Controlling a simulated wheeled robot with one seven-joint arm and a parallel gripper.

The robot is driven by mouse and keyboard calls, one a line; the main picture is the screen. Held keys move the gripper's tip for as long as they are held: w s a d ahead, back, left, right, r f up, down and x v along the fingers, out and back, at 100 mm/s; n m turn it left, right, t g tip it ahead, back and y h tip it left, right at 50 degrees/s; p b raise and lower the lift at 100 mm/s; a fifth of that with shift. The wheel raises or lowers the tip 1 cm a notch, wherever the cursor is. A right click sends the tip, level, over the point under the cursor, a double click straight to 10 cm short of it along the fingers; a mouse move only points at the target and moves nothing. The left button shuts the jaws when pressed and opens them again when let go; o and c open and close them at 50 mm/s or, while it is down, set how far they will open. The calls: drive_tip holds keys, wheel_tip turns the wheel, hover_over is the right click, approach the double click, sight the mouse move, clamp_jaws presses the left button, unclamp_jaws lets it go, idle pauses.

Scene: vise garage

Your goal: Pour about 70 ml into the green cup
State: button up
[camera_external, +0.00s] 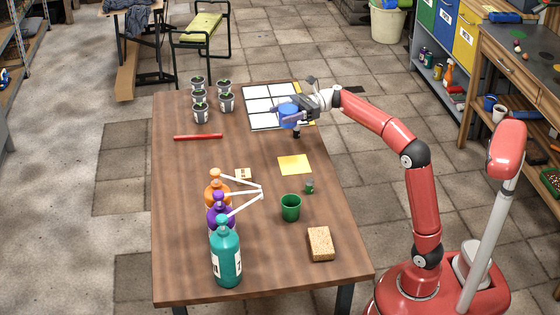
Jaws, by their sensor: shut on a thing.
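The green cup (291,207) stands upright on the wooden table, right of the pump bottles. I cannot see any liquid level in it. My gripper (291,110) is over the far right part of the table, in front of the white grid board. It is shut on a blue round thing (289,119), which looks like a cup or jug and is partly hidden by the jaws. Pump bottles in orange (217,195), purple (220,216) and teal (227,258) stand in a row at the near left, with long pale spouts pointing right.
A white grid board (262,106) lies at the far right. Several potted seedlings (200,112) and a red stick (198,137) are at the far left. A yellow sheet (295,164), a small green item (309,186) and a sponge (320,244) lie around the cup. Mid-table is mostly clear.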

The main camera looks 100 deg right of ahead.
sight(280, 104)
drive_tip(key=shift+w+r+p, duration=0.1)
drive_tip(key=shift+r+p, duration=0.4)
drive_tip(key=shift+r, duration=1.5)
